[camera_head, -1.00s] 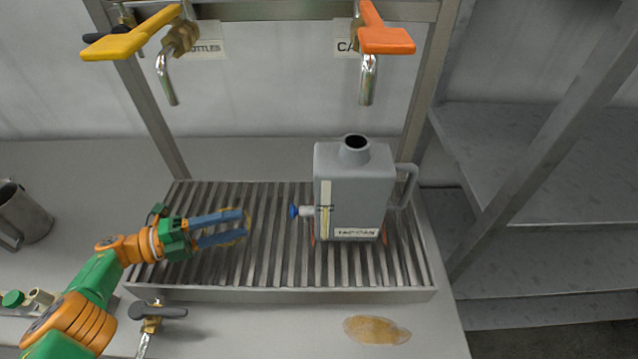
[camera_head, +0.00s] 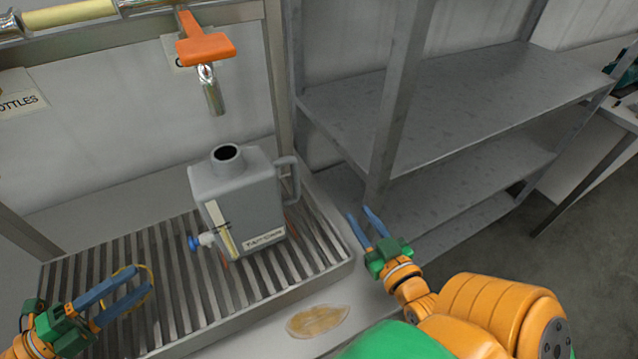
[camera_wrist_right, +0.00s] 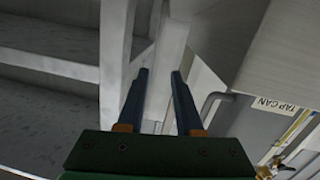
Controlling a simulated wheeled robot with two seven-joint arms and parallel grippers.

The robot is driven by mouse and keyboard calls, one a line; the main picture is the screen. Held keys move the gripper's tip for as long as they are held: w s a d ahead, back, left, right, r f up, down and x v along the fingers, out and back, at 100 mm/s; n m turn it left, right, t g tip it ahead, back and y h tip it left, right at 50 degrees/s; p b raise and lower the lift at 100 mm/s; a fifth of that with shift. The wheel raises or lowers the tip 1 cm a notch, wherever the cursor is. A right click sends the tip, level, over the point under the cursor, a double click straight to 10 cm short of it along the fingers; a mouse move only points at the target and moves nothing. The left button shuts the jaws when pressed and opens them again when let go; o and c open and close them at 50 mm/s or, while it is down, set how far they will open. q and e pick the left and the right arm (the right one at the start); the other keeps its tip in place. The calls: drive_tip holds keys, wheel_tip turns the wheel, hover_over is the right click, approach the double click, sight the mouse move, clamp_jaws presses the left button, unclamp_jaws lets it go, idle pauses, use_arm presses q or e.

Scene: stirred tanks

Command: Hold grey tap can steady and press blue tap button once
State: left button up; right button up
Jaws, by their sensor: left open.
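The grey tap can (camera_head: 243,200) stands upright on the slatted drain grate, with its open neck on top and its handle to the right. Its blue tap button (camera_head: 193,243) sticks out low on its left side. My left gripper (camera_head: 140,282) is open and empty over the grate, left of the button and apart from it. My right gripper (camera_head: 359,216) is open and empty, right of the can and clear of its handle. In the right wrist view the right gripper's fingers (camera_wrist_right: 160,75) are apart, and the can (camera_wrist_right: 245,118) shows at the right edge.
The orange-handled tap (camera_head: 207,60) hangs above the can. A steel frame post (camera_head: 280,75) stands behind the can's right side. Metal shelving (camera_head: 430,110) fills the right. A yellowish oval patch (camera_head: 317,320) lies on the counter in front of the grate (camera_head: 330,270).

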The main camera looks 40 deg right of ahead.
sight(297, 176)
use_arm(q)
drive_tip(key=shift+s, duration=0.1)
use_arm(e)
drive_tip(key=w+a+r+y, duration=0.1)
drive_tip(key=w+a+r, duration=0.1)
drive_tip(key=a+r, duration=0.1)
drive_tip(key=w+a+r+n+t+y, duration=0.1)
drive_tip(key=w+a+r+y, duration=0.1)
drive_tip(key=r, duration=0.2)
drive_tip(key=w+a+r+t+y, duration=0.1)
drive_tip(key=w+a+r+y, duration=0.1)
drive_tip(key=a+r, duration=0.1)
drive_tip(key=shift+w+a+r+n, duration=0.25)
drive_tip(key=shift+w+a+n, duration=0.1)
drive_tip(key=shift+n, duration=0.05)
drive_tip(key=w, duration=0.7)
drive_tip(key=shift+w, duration=0.15)
drive_tip(key=shift+c, duration=0.5)
clamp_jaws()
use_arm(q)
clamp_jaws()
idle(1.4)
